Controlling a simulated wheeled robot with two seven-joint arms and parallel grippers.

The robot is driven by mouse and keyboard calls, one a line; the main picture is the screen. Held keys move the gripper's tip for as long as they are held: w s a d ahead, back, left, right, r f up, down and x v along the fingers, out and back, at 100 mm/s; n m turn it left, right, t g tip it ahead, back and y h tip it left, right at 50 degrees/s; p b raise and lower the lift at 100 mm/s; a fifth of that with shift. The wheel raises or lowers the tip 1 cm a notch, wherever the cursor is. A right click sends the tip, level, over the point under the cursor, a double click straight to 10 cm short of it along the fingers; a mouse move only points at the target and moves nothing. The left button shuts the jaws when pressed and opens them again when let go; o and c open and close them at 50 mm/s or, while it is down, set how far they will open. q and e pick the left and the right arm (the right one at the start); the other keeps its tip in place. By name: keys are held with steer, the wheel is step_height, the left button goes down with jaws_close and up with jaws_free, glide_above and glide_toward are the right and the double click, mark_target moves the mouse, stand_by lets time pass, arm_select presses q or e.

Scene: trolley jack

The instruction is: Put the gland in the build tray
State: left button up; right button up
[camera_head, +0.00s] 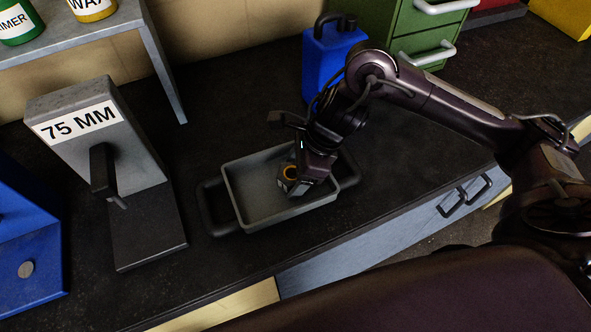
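The build tray (235,200) is a shallow grey rectangular tray with dark handles at its two ends, lying on the dark bench top. My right gripper (296,181) points down over the right part of the tray. My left gripper is out of view.
A grey stand marked "75 MM" (75,123) is left of the tray, with a blue fixture (25,240) beyond it. A blue can (325,60) and green drawers (415,30) stand behind. The bench's front edge runs close below the tray.

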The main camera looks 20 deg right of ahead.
steer(key=shift+o, duration=0.9)
steer(key=shift+r, duration=0.2)
steer(key=p+v, duration=0.2)
steer(key=v, duration=1)
steer(key=shift+f, duration=0.1)
